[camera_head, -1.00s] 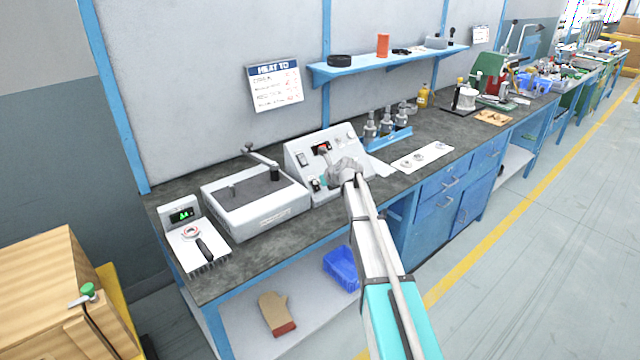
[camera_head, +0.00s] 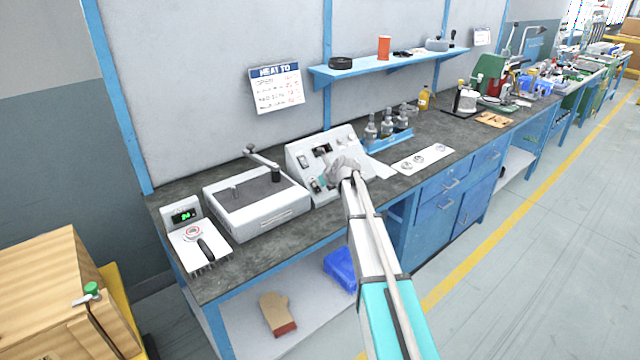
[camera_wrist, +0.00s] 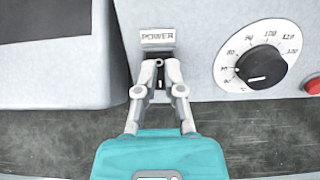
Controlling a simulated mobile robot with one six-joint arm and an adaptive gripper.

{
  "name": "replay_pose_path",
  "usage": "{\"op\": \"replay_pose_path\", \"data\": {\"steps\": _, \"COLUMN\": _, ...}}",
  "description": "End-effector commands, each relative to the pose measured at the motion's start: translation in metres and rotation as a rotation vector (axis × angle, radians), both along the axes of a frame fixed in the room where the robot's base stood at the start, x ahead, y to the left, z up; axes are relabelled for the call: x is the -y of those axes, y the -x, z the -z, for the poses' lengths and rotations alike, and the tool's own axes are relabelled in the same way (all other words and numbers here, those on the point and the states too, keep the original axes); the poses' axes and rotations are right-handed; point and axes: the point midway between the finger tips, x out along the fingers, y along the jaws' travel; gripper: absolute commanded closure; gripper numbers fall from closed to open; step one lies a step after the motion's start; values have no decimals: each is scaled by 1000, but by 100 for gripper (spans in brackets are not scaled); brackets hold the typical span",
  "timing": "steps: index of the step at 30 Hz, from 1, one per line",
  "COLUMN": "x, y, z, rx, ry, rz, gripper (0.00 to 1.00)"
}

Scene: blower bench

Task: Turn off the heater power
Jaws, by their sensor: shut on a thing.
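The heater console is a grey sloped-front box (camera_head: 305,160) on the bench. In the wrist view its POWER label (camera_wrist: 157,37) is directly above my gripper (camera_wrist: 159,75). The fingertips are close together at the power switch just below the label and hide most of it, so its position cannot be read. A black dial (camera_wrist: 262,67) with a numbered scale is to the right of the gripper, apart from it. In the head view my gripper (camera_head: 318,184) is at the console's lower left front. The console's small display (camera_head: 322,149) looks dark.
A grey box with a dark top plate and lever (camera_head: 258,205) stands close left of the console. A meter with a green readout (camera_head: 184,215) is farther left. A blue rack of metal holders (camera_head: 390,139) and a white sheet (camera_head: 422,159) are to the right.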

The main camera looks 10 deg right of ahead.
Motion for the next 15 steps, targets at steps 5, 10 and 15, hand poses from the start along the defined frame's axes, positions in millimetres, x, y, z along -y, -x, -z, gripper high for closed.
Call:
{"op": "replay_pose_path", "data": {"steps": 5, "x": 0, "y": 3, "z": 3, "rx": -3, "ry": -6, "rz": -2, "gripper": 100}}
{"op": "replay_pose_path", "data": {"steps": 10, "x": 4, "y": 9, "z": 7, "rx": -5, "ry": -5, "rz": -1, "gripper": 100}}
{"op": "replay_pose_path", "data": {"steps": 15, "x": 8, "y": 12, "z": 8, "rx": -3, "ry": -3, "rz": 1, "gripper": 100}}
